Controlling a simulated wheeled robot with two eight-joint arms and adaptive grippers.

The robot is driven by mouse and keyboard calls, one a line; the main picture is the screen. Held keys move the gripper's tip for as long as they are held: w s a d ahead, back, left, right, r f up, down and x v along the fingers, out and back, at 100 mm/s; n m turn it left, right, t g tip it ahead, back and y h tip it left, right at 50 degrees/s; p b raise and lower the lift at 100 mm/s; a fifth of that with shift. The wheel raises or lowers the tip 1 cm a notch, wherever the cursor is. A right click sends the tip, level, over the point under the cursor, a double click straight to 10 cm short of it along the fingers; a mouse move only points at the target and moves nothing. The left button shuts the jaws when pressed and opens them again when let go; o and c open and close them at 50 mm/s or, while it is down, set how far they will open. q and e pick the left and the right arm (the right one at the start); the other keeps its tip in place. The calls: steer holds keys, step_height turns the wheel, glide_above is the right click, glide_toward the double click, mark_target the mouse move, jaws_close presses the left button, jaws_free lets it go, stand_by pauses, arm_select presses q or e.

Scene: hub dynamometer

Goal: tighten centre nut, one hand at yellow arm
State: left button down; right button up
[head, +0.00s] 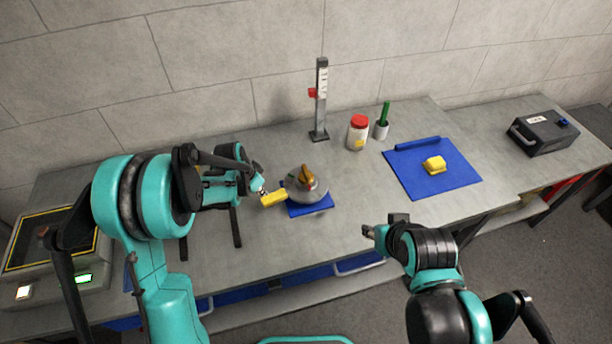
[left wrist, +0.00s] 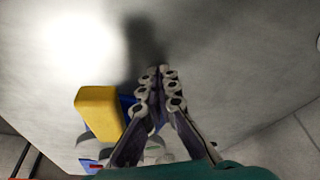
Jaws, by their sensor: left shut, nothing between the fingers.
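The hub device (head: 318,192) is a grey rounded body on a blue base (head: 312,209) on the bench. A brass-coloured piece (head: 306,174), perhaps the centre nut, stands on top of it. The yellow arm (head: 274,199) sticks out to its left. My left gripper (head: 262,189) is at the outer end of the yellow arm, shut and empty. In the left wrist view its fingers (left wrist: 157,75) are together, with the yellow arm (left wrist: 100,112) beside them on the left, not between them. My right gripper (head: 369,232) is over the bench's front edge, away from the hub; its jaws are too small to read.
Behind the hub stand a scale post (head: 321,100), a red-lidded jar (head: 357,134) and a cup with a green handle (head: 382,128). A blue mat (head: 408,176) with a yellow block (head: 434,165) lies right. A dark box (head: 545,132) sits far right; a lit panel (head: 60,282) far left.

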arm_select(q)
steer(key=shift+f, duration=0.25)
steer(key=shift+r, duration=0.25)
steer(key=shift+r, duration=0.65)
steer(key=shift+s+d, duration=0.2)
steer(key=shift+s, duration=0.15)
steer(key=shift+s+d, duration=0.3)
steer(key=shift+s, duration=0.25)
steer(key=shift+w+a, duration=0.2)
steer(key=shift+w, duration=0.15)
arm_select(e)
steer(key=shift+w+r, duration=0.1)
steer(key=shift+c, duration=0.2)
